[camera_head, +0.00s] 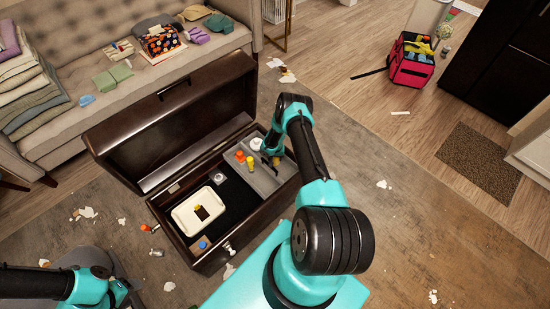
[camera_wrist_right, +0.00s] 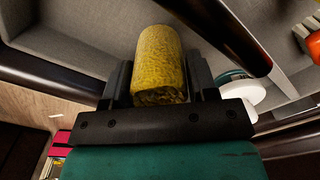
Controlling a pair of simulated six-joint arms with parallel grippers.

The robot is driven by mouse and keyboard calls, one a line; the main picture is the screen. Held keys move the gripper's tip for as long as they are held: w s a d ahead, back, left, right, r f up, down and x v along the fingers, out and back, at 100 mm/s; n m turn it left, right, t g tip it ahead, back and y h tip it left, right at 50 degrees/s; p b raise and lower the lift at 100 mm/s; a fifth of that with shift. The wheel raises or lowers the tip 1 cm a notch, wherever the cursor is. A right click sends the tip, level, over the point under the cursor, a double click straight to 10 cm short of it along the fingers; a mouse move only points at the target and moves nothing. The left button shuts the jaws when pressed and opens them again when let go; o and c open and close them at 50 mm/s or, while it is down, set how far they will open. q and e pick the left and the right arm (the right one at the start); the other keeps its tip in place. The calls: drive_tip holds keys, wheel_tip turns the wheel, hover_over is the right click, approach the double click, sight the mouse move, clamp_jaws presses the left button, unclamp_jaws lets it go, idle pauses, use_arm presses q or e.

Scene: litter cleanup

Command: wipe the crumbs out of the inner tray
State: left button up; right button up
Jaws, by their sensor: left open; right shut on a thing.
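The dark brown chest stands open, with a grey inner tray (camera_head: 262,184) at its right end; the tray also shows in the right wrist view (camera_wrist_right: 65,35). My right gripper (camera_head: 274,160) is over the tray and shut on a rough yellow roll-shaped thing, perhaps a sponge (camera_wrist_right: 160,62). I cannot tell whether the yellow thing touches the tray floor. Crumbs cannot be made out at this size. My left gripper (camera_head: 122,289) is open and empty at the lower left, outside the chest.
The chest's raised lid (camera_head: 175,125) stands behind the opening. A cream dish (camera_head: 186,218) lies in the chest's left part. Orange (camera_head: 240,156) and yellow (camera_head: 250,164) items and a white round thing (camera_head: 257,144) are in the tray. Litter scraps (camera_head: 88,212) lie on the floor.

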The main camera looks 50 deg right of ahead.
drive_tip(key=shift+f, duration=0.6)
idle(1.1)
drive_tip(key=shift+s, duration=0.15)
drive_tip(key=shift+s, duration=0.85)
drive_tip(key=shift+w, duration=1)
